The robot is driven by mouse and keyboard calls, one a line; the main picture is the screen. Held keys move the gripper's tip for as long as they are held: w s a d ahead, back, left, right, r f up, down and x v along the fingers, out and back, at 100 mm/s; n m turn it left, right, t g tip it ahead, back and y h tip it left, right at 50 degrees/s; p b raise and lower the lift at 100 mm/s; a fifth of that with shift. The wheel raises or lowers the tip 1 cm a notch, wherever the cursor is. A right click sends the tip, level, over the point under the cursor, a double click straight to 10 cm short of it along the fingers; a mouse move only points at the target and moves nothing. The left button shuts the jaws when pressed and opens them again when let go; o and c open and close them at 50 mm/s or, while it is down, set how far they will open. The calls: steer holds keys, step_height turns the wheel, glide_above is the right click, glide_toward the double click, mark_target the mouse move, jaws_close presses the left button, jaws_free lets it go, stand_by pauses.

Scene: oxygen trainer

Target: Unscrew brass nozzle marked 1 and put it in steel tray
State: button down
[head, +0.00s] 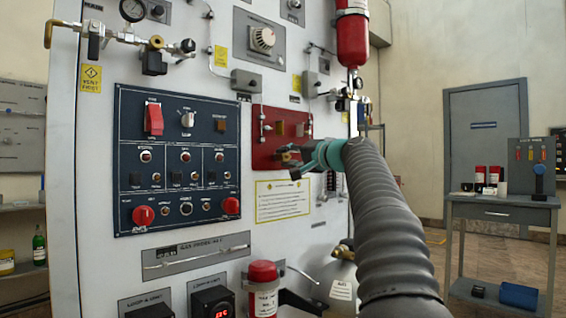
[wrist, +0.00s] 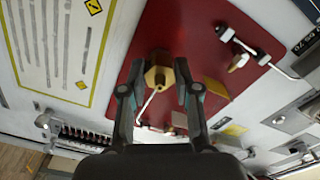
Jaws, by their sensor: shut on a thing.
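A brass nozzle (wrist: 158,76) with a hex body sits on the red panel (wrist: 125,90) in the wrist view. My gripper (wrist: 158,80) has one finger on each side of it and is shut on it. The nozzle is still against the panel. No number on it can be read. In the head view my gripper (head: 290,155) is at the lower right part of the red panel (head: 262,155), and the held nozzle is hidden or too small to tell. I cannot make out a steel tray in either view.
A thin bent metal rod (wrist: 146,104) shows beside the nozzle. Other fittings (wrist: 237,62) and a pipe lie to the right. The blue switch panel (head: 180,160) is left of the red one. A grey workbench (head: 500,203) stands at the right, with floor between.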

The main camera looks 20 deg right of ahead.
steer(key=shift+f+n+b, duration=0.2)
steer(key=shift+n+b, duration=0.35)
steer(key=shift+n, duration=0.25)
steer(key=shift+r+n, duration=0.2)
steer(key=shift+n, duration=0.7)
steer(key=shift+n+b, duration=0.45)
steer(key=shift+n, duration=0.15)
steer(key=c, duration=0.8)
jaws_free()
steer(key=shift+c, duration=0.2)
